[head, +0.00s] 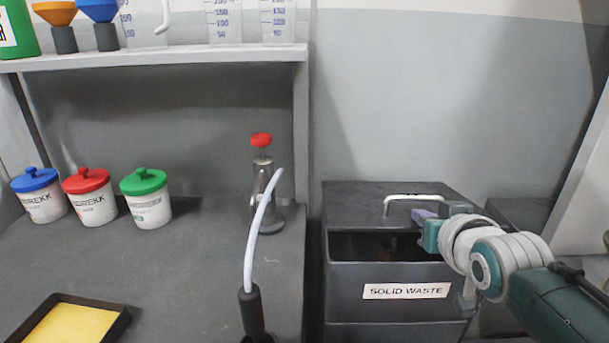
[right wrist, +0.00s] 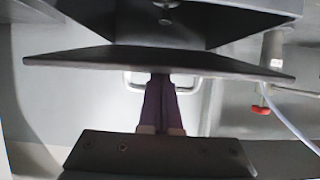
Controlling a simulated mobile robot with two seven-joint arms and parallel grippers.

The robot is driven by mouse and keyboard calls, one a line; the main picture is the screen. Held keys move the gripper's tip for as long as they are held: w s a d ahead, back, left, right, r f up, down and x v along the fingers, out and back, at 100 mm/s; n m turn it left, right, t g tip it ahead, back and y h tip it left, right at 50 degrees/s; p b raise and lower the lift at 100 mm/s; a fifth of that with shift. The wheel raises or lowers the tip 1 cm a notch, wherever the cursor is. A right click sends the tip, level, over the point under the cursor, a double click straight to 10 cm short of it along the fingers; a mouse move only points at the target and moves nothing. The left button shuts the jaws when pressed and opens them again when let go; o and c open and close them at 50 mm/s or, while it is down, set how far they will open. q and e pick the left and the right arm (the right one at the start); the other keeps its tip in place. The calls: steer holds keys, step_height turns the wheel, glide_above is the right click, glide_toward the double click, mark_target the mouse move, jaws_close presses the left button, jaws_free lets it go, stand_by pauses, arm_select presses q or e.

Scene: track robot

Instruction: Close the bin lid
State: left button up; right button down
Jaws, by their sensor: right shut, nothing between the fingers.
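The dark grey bin (head: 345,280) stands right of the bench with a "SOLID WASTE" label (head: 405,291) on its front. Its lid (head: 355,200) is partly open, and a dark gap shows between the lid's front edge and the bin. A pale metal handle (head: 415,197) is on the lid. My right gripper (head: 422,215) is shut and empty, its purple fingertips at the lid near the handle. In the right wrist view the fingers (right wrist: 160,85) overlap the lid's edge (right wrist: 90,64); I cannot tell if they touch. My left gripper is not in view.
A pale curved tube (head: 258,225) rises left of the bin. A shelf (head: 170,55) is above the bench.

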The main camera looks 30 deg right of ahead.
steer(key=shift+s+a+f+b, duration=0.15)
steer(key=shift+f+b, duration=0.1)
steer(key=shift+f, duration=0.45)
steer(key=shift+s+a+f+b, duration=0.1)
steer(key=shift+f+b, duration=0.15)
steer(key=shift+f, duration=0.4)
